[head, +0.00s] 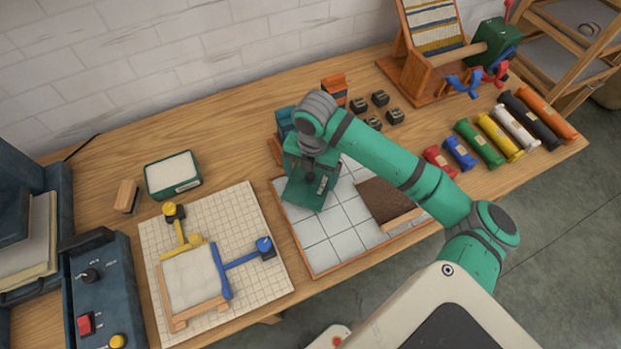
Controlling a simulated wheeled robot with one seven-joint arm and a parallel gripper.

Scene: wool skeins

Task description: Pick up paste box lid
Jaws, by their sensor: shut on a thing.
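The paste box (173,187) is a small green box at the left of the table, uncovered, with a white fill showing at its top. My gripper (316,172) is over the white tiled board in the middle, seen from above. A flat green piece (312,194), which looks like the paste box lid, shows tilted below my wrist, and my gripper is shut on it. My wrist and hand hide the fingertips and part of this piece. I cannot tell whether its lower edge touches the tiles.
The tiled board (322,255) has a wooden rim and a brown sheet (383,200). Left of it is a gridded board (250,215) with a clamped frame. A blue control box (105,290) stands front left. Several colored skeins (500,135) lie right. Small black blocks (378,98) sit behind my arm.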

